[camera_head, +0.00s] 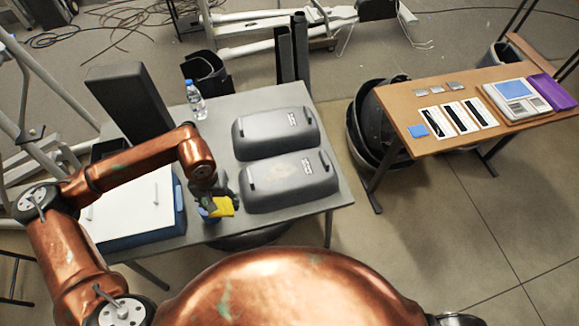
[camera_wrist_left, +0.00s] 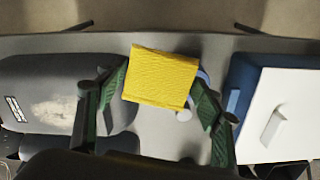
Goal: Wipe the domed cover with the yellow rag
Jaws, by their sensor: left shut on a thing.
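Two grey domed covers lie side by side on the grey table: the far one (camera_head: 262,133) and the near one (camera_head: 300,187). The near cover has a pale smudge on its top; a cover with a whitish patch (camera_wrist_left: 50,112) also shows at the left of the left wrist view. My left gripper (camera_head: 213,199) is just left of the near cover, above the table. It is shut on the yellow rag (camera_head: 222,207), which sits between its fingers in the left wrist view (camera_wrist_left: 162,77). The rag appears apart from the cover. My right gripper is not in view.
A white-topped blue box (camera_head: 130,212) stands left of my gripper. A water bottle (camera_head: 196,101) stands near the table's back edge. A small blue item (camera_wrist_left: 204,76) partly shows behind the rag. A separate wooden table (camera_head: 450,90) is at right.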

